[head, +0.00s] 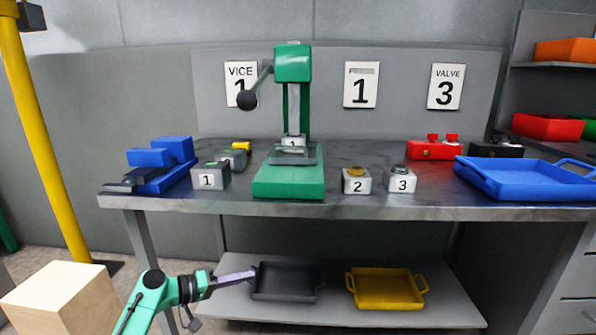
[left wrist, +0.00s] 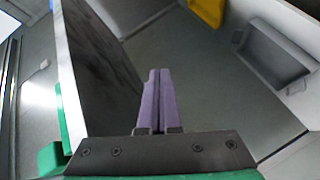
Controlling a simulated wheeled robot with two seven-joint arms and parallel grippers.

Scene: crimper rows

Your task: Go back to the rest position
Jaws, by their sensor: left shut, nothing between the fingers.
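My left gripper (head: 254,271) is in front of the bench at the height of the lower shelf, its purple fingers pointing right. In the left wrist view its fingers (left wrist: 160,78) are pressed together with nothing between them. In the head view the fingertips appear near the left edge of the black tray (head: 285,282); I cannot tell whether they touch it. My right gripper is in neither view.
The workbench (head: 330,207) carries a green press (head: 289,182), a blue vice (head: 165,160), numbered blocks (head: 210,177) and a blue tray (head: 525,180). A yellow tray (head: 386,289) sits on the lower shelf. A wooden block (head: 60,300) and yellow post (head: 45,140) stand left.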

